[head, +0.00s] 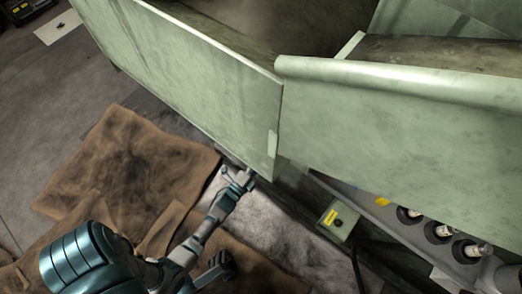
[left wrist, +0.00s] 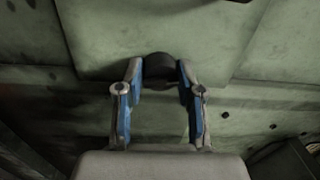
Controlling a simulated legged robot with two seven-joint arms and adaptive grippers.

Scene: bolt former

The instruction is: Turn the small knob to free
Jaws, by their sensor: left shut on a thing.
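A small dark round knob (left wrist: 160,66) sits against the pale green machine panel in the left wrist view. My left gripper (left wrist: 160,76) has its two blue-and-grey fingers on either side of the knob and is shut on it. In the head view my left gripper (head: 243,177) reaches the lower edge of the green machine panel (head: 215,95); the knob is hidden there. I cannot tell which setting the knob points to. My right gripper is not in view.
A small control box (head: 338,220) with a yellow label stands right of my left gripper, with a dark cable below it. Several dark round fittings (head: 438,232) line a grey ledge at the lower right. Brown stained sheets (head: 128,165) lie on the floor at left.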

